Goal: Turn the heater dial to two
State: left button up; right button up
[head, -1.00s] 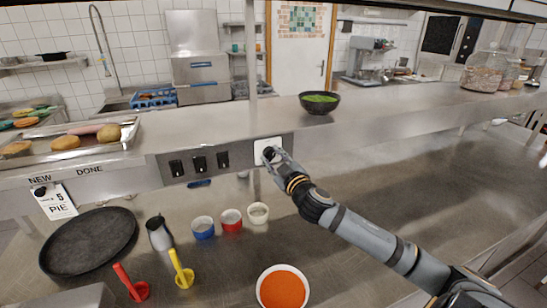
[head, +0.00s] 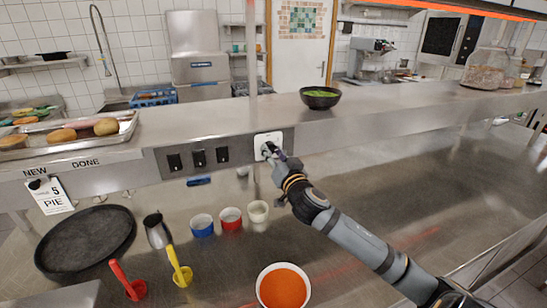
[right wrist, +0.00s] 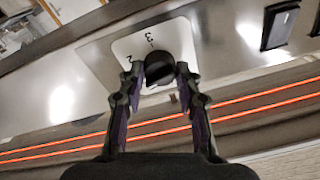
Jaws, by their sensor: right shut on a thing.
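The heater dial is a black knob (head: 267,150) on a white plate (head: 268,138) on the front of the steel shelf. In the right wrist view the knob (right wrist: 156,70) sits between my fingers, and the plate (right wrist: 126,47) shows the digits 2 and 3 beside it. My right gripper (head: 272,154) is shut on the knob; its fingers (right wrist: 160,76) hold it from both sides. The knob's pointer is hard to make out. My left gripper is not in view.
Black switches (head: 198,158) are left of the plate. A bowl of greens (head: 320,98) and a tray of buns (head: 128,128) stand on the shelf. Below are small cups (head: 231,219), a soup bowl (head: 261,298) and a black pan (head: 88,240). An orange glowing strip (head: 440,8) runs overhead.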

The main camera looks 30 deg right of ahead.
jog(key=shift+a+m+g+h+b, duration=0.15)
jog(key=shift+m+h+b, duration=0.15)
jog(key=shift+m+b, duration=1.6)
jog(key=shift+d+m+g+h+b, duration=0.25)
jog(key=shift+m+b, duration=0.7)
jog(key=shift+m, duration=1.75)
jog(key=shift+a+m, duration=0.2)
jog(key=shift+m, duration=0.1)
jog(key=o, duration=1.2)
jog(key=shift+h, duration=0.25)
jog(key=shift+c, duration=0.2)
